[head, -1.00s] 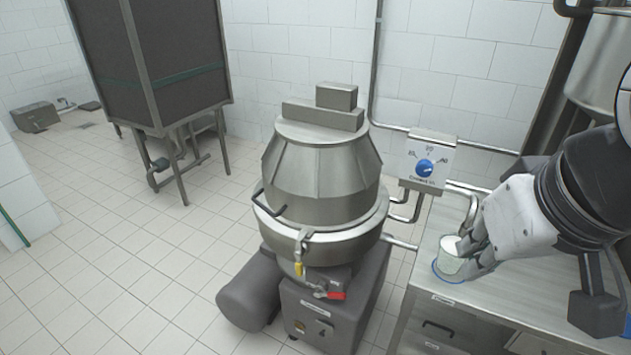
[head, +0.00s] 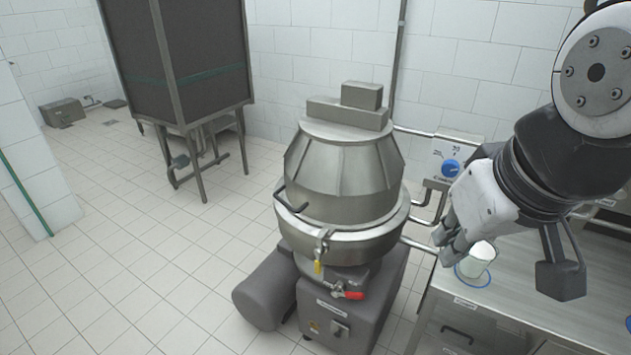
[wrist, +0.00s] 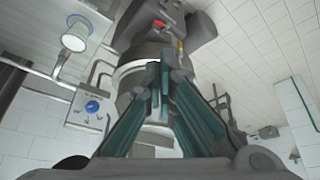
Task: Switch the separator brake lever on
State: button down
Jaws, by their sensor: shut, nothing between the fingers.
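The separator (head: 345,185) is a steel cone-topped machine on a grey base in the middle of the head view. On its front are a red-handled lever (head: 349,295) and a yellow-handled one (head: 317,268); which is the brake lever I cannot tell. My gripper (head: 447,246) is shut and empty, right of the separator, level with its bowl and apart from the levers. In the wrist view my gripper (wrist: 164,62) points at the separator, which appears upside down. The red handle (wrist: 181,46) shows just beyond the fingertips.
A white-filled cup (head: 478,262) stands on the steel counter (head: 520,310) right of the separator. A blue-dial box (head: 450,160) and pipes are behind my gripper. A dark tank on legs (head: 180,70) stands back left. The floor left of the separator is clear.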

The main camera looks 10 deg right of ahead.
jog(key=w+f+n+g+b, duration=0.1)
jog(key=w+f+n+b, duration=0.2)
jog(key=w+f+b, duration=0.8)
jog(key=n+g+b, duration=0.3)
jog(key=n+b, duration=0.4)
jog(key=b, duration=1)
send_over(349, 292)
notch_tip(349, 292, down, 36)
jog(key=shift+s+d+f+g+y, duration=0.15)
jog(key=shift+d+f+g+y, duration=0.15)
jog(key=shift+f, duration=0.2)
jog(key=shift+f, duration=0.1)
jog(key=f+b, duration=0.1)
jog(key=f, duration=0.2)
jog(key=f+b, duration=0.1)
jog(key=f, duration=0.2)
jog(key=f+b, duration=0.1)
jog(key=f, duration=0.2)
jog(key=shift+w+a+f, duration=0.2)
jog(key=shift+a+f, duration=0.05)
jog(key=shift+f, duration=0.15)
jog(key=shift+d, duration=0.1)
jog(key=shift+s+d+f+y+b, duration=0.1)
jog(key=shift+s+f+y+b, duration=0.05)
jog(key=shift+y+b, duration=0.15)
